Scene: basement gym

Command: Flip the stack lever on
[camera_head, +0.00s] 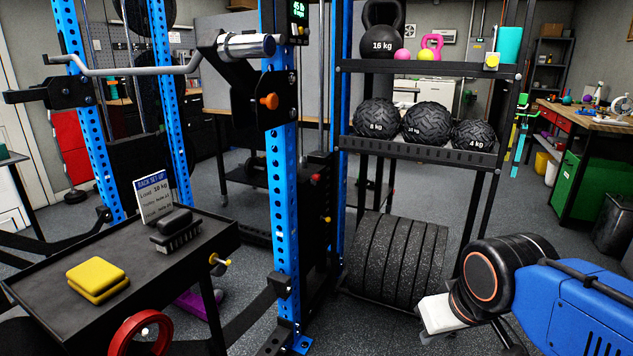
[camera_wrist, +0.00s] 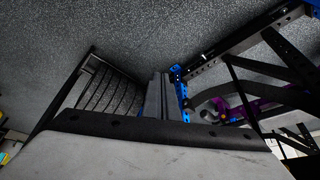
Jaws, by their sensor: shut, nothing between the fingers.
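A weight-stack column stands behind the blue rack upright in the head view. A small red knob (camera_head: 316,177) and a small yellow part (camera_head: 327,219) show on its dark side. I cannot tell which part is the stack lever, or whether it is on or off. A small lit display (camera_head: 298,10) sits at the top of the column. My gripper (camera_head: 434,315) is low at the right, in front of the shelf rack and well apart from the column. It is shut and empty. In the wrist view, its pale body fills the bottom.
The shelf rack (camera_head: 430,68) holds balls and kettlebells, with black plates (camera_head: 398,258) below. A black cart (camera_head: 60,250) carries a yellow block (camera_head: 97,279) and a sign (camera_head: 153,198). The blue upright (camera_head: 284,190) stands between cart and shelves. Dark floor is open behind.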

